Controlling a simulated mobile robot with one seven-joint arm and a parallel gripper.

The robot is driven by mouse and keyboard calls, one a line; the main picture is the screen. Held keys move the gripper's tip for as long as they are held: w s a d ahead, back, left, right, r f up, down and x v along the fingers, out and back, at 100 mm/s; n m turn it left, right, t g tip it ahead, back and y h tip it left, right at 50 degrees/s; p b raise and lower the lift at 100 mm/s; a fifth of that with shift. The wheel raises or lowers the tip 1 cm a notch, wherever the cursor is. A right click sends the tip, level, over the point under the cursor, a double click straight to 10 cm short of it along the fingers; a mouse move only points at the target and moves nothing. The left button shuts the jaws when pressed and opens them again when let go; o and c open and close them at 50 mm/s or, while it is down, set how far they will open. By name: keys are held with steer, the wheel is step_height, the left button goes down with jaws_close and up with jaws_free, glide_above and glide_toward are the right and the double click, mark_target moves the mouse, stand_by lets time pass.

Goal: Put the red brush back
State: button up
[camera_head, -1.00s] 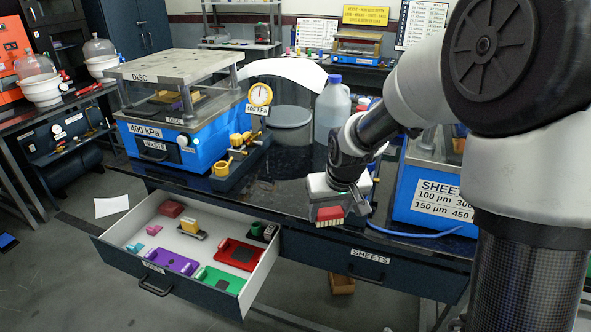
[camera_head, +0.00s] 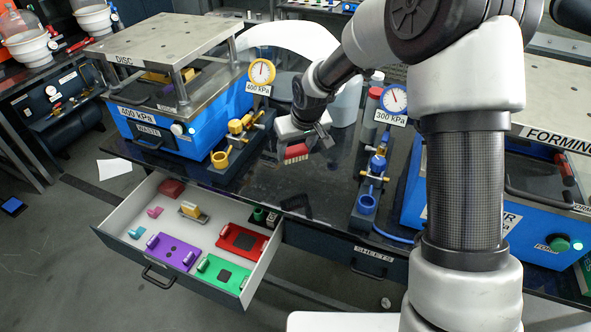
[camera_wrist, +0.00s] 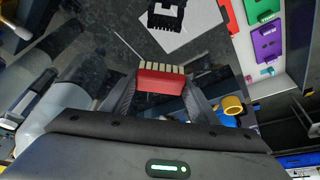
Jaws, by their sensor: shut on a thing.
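The red brush (camera_head: 296,152) has a red back and a row of pale bristles. My gripper (camera_head: 305,141) is shut on it and holds it above the dark bench top (camera_head: 262,190). In the wrist view the brush (camera_wrist: 163,80) sits between the fingertips of my gripper (camera_wrist: 160,92), with its bristles toward the top of the picture. The open drawer (camera_head: 110,226) is below and left of my gripper in the head view. The brush's resting place cannot be made out.
The drawer holds a purple plate (camera_head: 174,252), a red plate (camera_head: 243,243), a green plate (camera_head: 222,273) and smaller pieces. A blue 400 kPa press (camera_head: 185,148) stands left. Yellow fittings (camera_head: 236,128) and blue fittings (camera_head: 376,165) flank my gripper.

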steer(key=f, duration=0.5)
steer(key=shift+s+f, duration=0.25)
steer(key=shift+f, duration=0.1)
steer(key=shift+w+f, duration=0.1)
steer(key=shift+f, duration=1.3)
steer(key=shift+f, duration=0.1)
steer(key=shift+f, duration=0.15)
steer(key=o, duration=0.9)
steer(key=shift+o, duration=0.2)
